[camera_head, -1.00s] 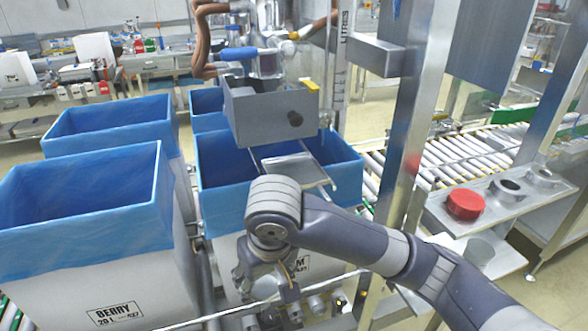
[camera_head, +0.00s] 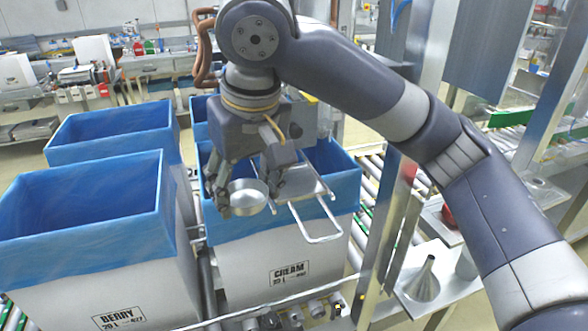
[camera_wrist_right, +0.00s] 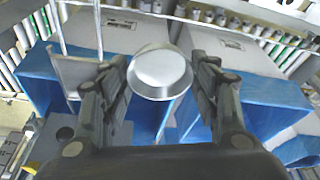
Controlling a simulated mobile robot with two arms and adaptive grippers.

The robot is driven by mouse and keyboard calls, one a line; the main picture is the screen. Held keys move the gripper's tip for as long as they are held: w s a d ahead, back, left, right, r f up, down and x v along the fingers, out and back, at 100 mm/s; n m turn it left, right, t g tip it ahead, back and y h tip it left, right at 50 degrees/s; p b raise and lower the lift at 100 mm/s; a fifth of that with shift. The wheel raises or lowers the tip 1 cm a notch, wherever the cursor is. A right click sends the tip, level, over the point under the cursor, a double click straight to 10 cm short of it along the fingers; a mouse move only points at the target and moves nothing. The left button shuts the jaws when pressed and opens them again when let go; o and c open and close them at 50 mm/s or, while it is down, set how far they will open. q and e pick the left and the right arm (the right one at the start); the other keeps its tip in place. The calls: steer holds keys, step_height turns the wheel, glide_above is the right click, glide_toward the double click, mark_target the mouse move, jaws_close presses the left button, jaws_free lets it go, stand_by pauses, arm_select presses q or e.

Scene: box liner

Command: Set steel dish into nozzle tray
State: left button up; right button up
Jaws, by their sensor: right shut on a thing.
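My right gripper (camera_head: 246,188) is shut on a shiny round steel dish (camera_head: 248,199), with a finger on each side of it. The dish also shows between the fingers in the right wrist view (camera_wrist_right: 160,72). The nozzle tray (camera_head: 292,186) is a flat metal plate with a wire loop, just right of the dish in the head view. My gripper partly hides it. In the wrist view the tray (camera_wrist_right: 76,70) is at the left, apart from the dish. My left gripper is not in view.
The blue-lined CREAM box (camera_head: 335,160) stands under the tray. A blue-lined BERRY box (camera_head: 120,275) stands at left. A metal post (camera_head: 385,225) rises at right, beside a shelf with a metal funnel (camera_head: 425,280). My right arm hides much of the filling machine.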

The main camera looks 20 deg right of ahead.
steer(key=p, duration=0.5)
glide_toward(293, 181)
steer(key=shift+w+a+f+p, duration=0.4)
steer(key=shift+w+a+p, duration=0.15)
steer(key=shift+p, duration=0.1)
steer(key=shift+f, duration=0.6)
step_height(293, 181, down, 2)
steer(key=shift+s+a+f+p, duration=0.1)
steer(key=shift+f+p, duration=0.05)
steer(key=shift+p, duration=0.8)
steer(key=shift+w+d+f+p, duration=0.25)
steer(key=shift+w+f+p, duration=0.1)
steer(key=shift+f+p, duration=0.2)
steer(key=shift+d+f, duration=0.1)
steer(key=shift+f, duration=0.1)
steer(key=shift+f, duration=0.15)
steer(key=o, duration=1)
